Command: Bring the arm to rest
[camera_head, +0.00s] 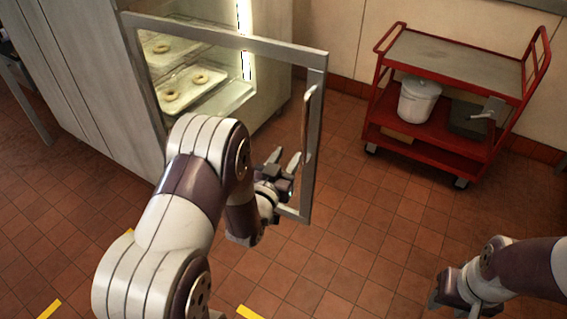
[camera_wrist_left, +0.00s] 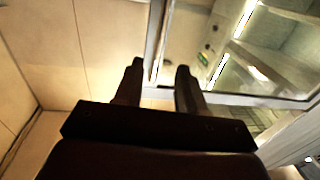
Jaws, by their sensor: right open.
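My left gripper (camera_head: 283,162) is in front of the open glass door, beside its upright handle (camera_head: 308,125). Its two fingers stand apart with nothing held between them. In the left wrist view the fingers of the left gripper (camera_wrist_left: 160,70) are also spread, with the metal door frame (camera_wrist_left: 155,35) beyond them. I cannot tell from these views whether a finger touches the door. My right gripper (camera_head: 437,298) is low at the right, open and apart from everything; its fingertips are small and dark.
The glass door (camera_head: 318,160) swings out from a lit cabinet (camera_head: 75,60). Inside are trays (camera_head: 208,98) with several ring doughnuts (camera_head: 171,95). A red cart (camera_head: 430,145) with a white bucket (camera_head: 418,100) stands at the back right. The tiled floor (camera_head: 370,225) between is clear.

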